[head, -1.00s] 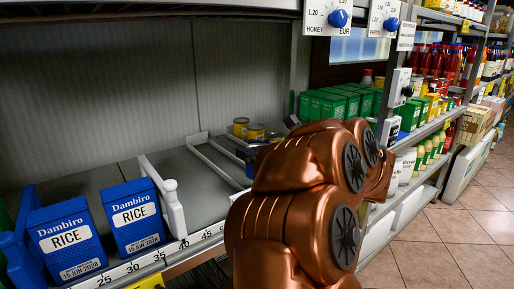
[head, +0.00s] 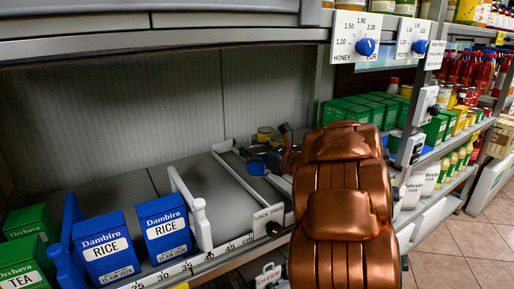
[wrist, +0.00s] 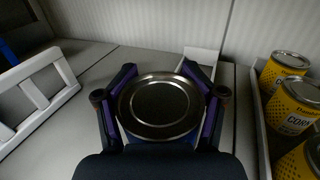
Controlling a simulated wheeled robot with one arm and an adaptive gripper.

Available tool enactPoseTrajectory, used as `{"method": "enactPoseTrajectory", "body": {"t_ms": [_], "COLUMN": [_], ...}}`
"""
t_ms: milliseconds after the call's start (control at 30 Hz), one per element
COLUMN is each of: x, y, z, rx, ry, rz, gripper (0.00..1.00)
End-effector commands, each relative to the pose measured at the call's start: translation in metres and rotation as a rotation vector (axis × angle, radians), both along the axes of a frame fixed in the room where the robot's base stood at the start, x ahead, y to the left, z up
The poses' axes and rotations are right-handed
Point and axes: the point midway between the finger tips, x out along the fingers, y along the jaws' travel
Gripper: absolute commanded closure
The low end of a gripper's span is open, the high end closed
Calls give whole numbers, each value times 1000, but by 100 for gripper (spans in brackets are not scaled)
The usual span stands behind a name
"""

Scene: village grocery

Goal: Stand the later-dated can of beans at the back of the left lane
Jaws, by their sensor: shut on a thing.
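My gripper (wrist: 160,82) is shut around a can (wrist: 162,108) with a bare metal lid and a blue side, in the wrist view. The two fingers press on it from left and right. The lid faces up, so the can looks upright; I cannot tell whether it touches the shelf. In the head view my gripper (head: 284,155) is small and dark, partly behind my arm, with the blue can (head: 257,166) at its left. No date or label on the can is readable. No second can of beans can be made out.
White dividers (wrist: 38,92) split the grey shelf into lanes. Yellow corn cans (wrist: 292,108) stand in the lane to the right. Blue rice boxes (head: 163,228) and green tea boxes (head: 28,262) stand at front left. A LOCK FREE sign (head: 267,216) sits on the front edge.

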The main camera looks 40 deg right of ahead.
Motion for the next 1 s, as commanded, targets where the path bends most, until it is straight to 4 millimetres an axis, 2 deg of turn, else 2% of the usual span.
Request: {"method": "enactPoseTrajectory", "body": {"t_ms": [33,633,1000], "x": [6,73,95], "y": [0,-5,-7], "z": [5,5,4], "rx": [3,0,0], "ry": [-2,0,0], "rz": [3,0,1], "gripper": [82,82,82]}}
